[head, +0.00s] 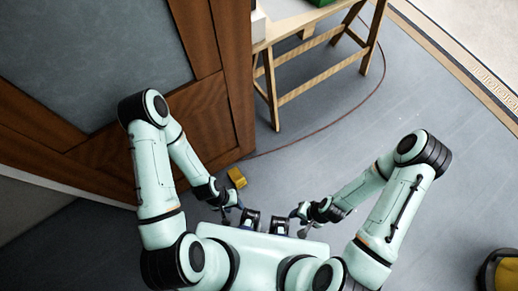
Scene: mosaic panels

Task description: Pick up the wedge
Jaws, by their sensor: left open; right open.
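A small yellow-gold block, which looks like the wedge (237,178), lies on the grey floor close to the bottom of the wooden panelled door. My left gripper (236,207) is open, just in front of the wedge in the picture and apart from it as far as I can tell. My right gripper (302,229) is open and empty, to the right of the wedge with clear floor between them. The fingertips of both grippers are small and dark in this view.
The brown door (205,122) with a grey panel stands at the left. A wooden trestle table (322,68) stands at the top, with a green object (321,2) on it. A thin dark cable curves over the floor. A yellow and black object (503,273) is at the lower right. The right floor is open.

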